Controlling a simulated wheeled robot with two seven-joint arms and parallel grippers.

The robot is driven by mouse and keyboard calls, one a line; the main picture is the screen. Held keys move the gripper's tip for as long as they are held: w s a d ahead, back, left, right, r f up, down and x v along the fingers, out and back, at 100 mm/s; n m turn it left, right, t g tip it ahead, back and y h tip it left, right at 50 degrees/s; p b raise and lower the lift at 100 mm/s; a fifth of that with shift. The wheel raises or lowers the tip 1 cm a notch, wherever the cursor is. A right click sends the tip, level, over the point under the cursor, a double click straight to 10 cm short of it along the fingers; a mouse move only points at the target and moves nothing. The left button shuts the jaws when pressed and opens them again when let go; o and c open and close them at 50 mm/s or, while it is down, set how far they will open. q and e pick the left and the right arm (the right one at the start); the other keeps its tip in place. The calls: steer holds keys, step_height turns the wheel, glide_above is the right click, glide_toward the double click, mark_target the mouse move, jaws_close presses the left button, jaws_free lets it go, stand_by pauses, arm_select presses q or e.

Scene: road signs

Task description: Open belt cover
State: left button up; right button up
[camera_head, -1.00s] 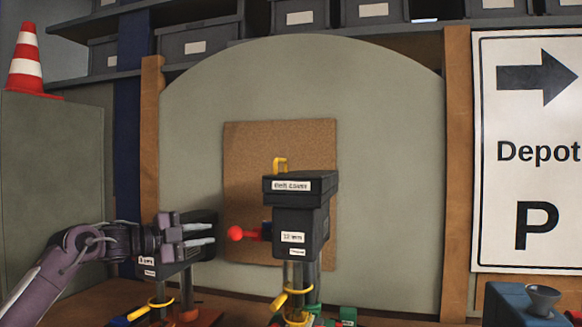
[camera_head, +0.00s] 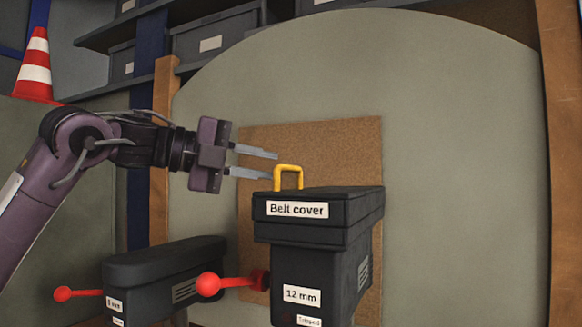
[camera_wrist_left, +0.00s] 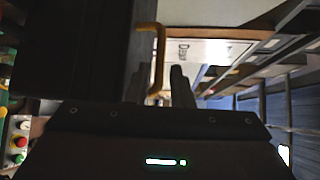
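The belt cover (camera_head: 335,232) is a dark box lid labelled "Belt cover", sitting shut on top of a dark machine head marked "12 mm" (camera_head: 300,296). A yellow handle (camera_head: 288,177) stands up from the lid's top. My left gripper (camera_head: 275,164) is open just left of the handle, its fingers pointing right toward it. In the left wrist view the yellow handle (camera_wrist_left: 157,58) shows near the fingertips, in front of the gap between the fingers (camera_wrist_left: 160,82). I cannot tell whether they touch. My right gripper is not in view.
A red ball lever (camera_head: 209,284) sticks out left of the head. A lower dark machine head (camera_head: 165,268) with another red ball (camera_head: 63,294) stands to the left. A brown board (camera_head: 310,145) is behind. A traffic cone (camera_head: 36,65) is at far left.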

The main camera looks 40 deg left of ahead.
mark_target(289, 169)
arm_select(q)
steer(key=p+x, duration=0.1)
steer(key=x, duration=0.4)
steer(key=shift+w, duration=0.25)
steer(key=shift+s, duration=0.1)
jaws_close()
